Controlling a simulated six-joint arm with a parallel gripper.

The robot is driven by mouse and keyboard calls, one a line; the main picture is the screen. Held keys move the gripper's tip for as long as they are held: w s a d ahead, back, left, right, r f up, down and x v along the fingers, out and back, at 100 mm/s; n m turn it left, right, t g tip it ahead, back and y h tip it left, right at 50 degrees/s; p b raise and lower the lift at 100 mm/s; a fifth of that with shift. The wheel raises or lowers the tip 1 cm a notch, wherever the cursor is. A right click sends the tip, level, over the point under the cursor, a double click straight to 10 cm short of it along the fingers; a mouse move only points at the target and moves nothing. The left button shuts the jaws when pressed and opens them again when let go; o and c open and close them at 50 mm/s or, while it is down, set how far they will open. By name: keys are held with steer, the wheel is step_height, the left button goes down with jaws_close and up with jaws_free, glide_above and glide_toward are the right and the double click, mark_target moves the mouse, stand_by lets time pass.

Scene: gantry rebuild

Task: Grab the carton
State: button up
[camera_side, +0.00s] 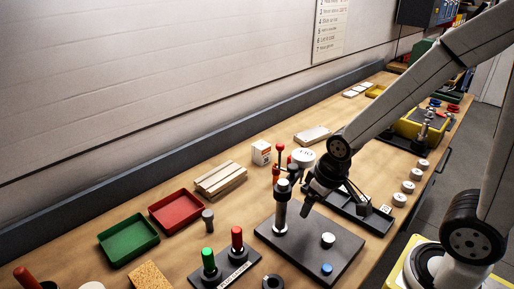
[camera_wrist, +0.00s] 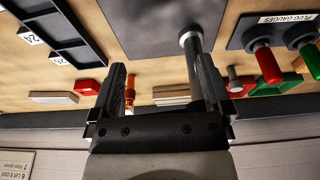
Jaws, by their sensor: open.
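The carton (camera_side: 261,152) is a small white box with orange markings. It stands upright on the bench near the back, behind and to the left of my gripper in the side view. I cannot make it out in the wrist view. My gripper (camera_side: 307,200) is apart from the carton, above the dark plate (camera_side: 338,252) and close to the plate's upright post (camera_side: 280,215). In the wrist view my gripper (camera_wrist: 158,78) has its two fingers spread with nothing held between them.
An orange-red stand (camera_side: 278,165) and a white round piece (camera_side: 303,157) stand near the carton. Pale wooden strips (camera_side: 220,179), a red tray (camera_side: 175,211) and a green tray (camera_side: 128,240) lie to the left. Plug gauges (camera_side: 237,240) stand upright at the front. A dark ledge runs along the wall.

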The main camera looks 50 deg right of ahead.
steer(key=shift+a+r, duration=0.1)
steer(key=shift+r, duration=0.05)
steer(key=w+a+r+n+y, duration=0.3)
steer(key=a+r+y, duration=0.3)
steer(key=a+r, duration=0.35)
steer(key=w+d+r+t+h, duration=0.2)
steer(key=w+d+h, duration=0.1)
steer(key=w, duration=0.5)
steer(key=w+d+r+t+h, duration=0.2)
steer(key=w+d, duration=0.1)
steer(key=w, duration=0.4)
steer(key=w+a+r+n+t, duration=0.1)
steer(key=w+r+t, duration=0.2)
steer(key=w, duration=0.5)
steer(key=w+a+r+n+t, duration=0.1)
steer(key=w+r+t, duration=0.25)
steer(key=w, duration=0.35)
steer(key=m+h, duration=0.1)
steer(key=m, duration=0.4)
glide_toward(262, 145)
steer(key=w, duration=0.1)
steer(key=shift+x, duration=1.7)
steer(key=shift+f, duration=0.1)
